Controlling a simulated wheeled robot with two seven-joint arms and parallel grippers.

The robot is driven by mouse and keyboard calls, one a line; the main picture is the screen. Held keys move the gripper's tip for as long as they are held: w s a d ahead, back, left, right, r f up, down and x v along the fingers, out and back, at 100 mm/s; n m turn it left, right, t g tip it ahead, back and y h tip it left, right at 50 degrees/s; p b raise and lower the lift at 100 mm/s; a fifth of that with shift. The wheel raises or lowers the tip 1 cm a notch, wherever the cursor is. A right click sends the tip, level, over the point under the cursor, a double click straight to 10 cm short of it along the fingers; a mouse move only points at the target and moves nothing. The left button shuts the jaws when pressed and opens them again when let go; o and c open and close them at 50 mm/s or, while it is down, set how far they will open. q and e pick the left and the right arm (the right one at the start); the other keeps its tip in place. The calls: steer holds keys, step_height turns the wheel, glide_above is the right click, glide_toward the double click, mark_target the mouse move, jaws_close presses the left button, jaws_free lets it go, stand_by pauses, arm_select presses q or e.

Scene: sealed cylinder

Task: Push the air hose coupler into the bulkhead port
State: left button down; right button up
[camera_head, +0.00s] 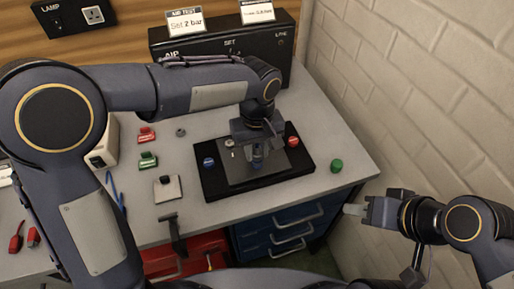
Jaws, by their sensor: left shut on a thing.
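My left gripper (257,150) points down over the grey plate of a black fixture (220,188) on the bench. It is shut on a small dark blue piece (257,162), likely the air hose coupler; the fingers hide most of it. I cannot tell whether it touches the plate. The bulkhead port cannot be made out; the gripper may cover it. My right gripper (357,210) points left, beyond the bench's right front edge, with nothing visible in it. Its finger gap is not clear.
The fixture carries a blue knob (208,161) and a red knob (292,141). A green cap (336,165) lies to its right. A black box (215,48) with signs stands behind. Red and green clips (147,160) lie left. A brick wall (420,90) bounds the right.

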mark_target(257, 147)
arm_select(q)
steer(key=shift+f, duration=0.35)
stand_by(0.6)
steer(key=c, duration=1.1)
jaws_free()
steer(key=shift+r, duration=0.1)
steer(key=shift+o, duration=0.2)
steer(key=shift+r, duration=0.1)
step_height(257, 147, up, 8)
steer(key=shift+f, duration=0.2)
